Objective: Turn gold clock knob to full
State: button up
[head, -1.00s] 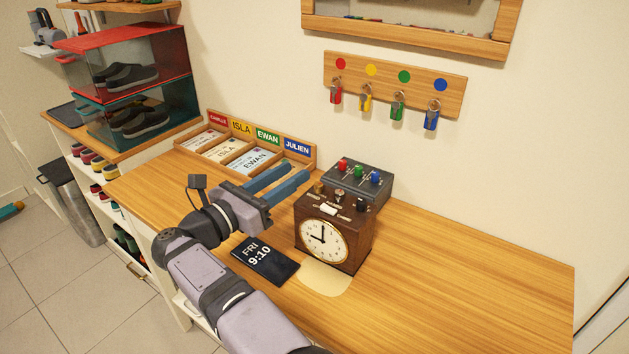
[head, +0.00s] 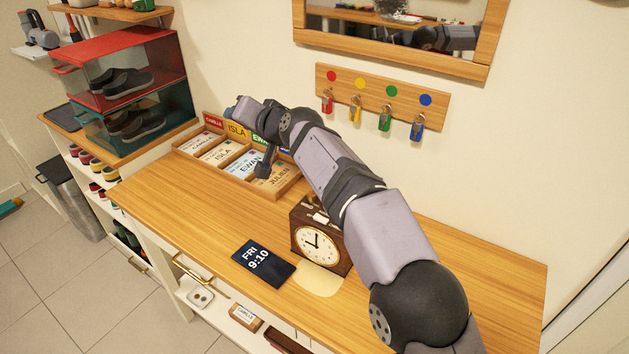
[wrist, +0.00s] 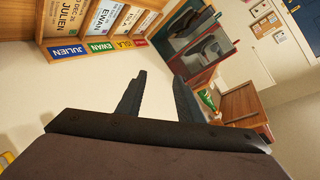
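The brown wooden clock (head: 322,262) with a white dial stands upright on the bench in the head view. My arm passes across its right side and hides part of its top. The gold knob on top is not clearly distinguishable now.
A dark card reading FRI 9:10 (head: 263,263) lies left of the clock. A key rack (head: 372,97) and mirror (head: 400,48) hang on the wall behind my arm. Stacked shoe boxes (head: 125,95) stand at the left. The bench front left is clear.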

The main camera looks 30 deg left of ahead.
jog(key=d+f+n+g+h+p, duration=0.2)
jog(key=d+f+n+h, duration=0.25)
jog(key=d+n, duration=0.4)
jog(key=n+g+h+p, duration=0.1)
jog(key=n+g+h, duration=0.1)
jog(key=h, duration=0.2)
send_near(313, 195)
jog(key=shift+p+x, duration=0.35)
jog(key=shift+x, duration=3.8)
grip_shut()
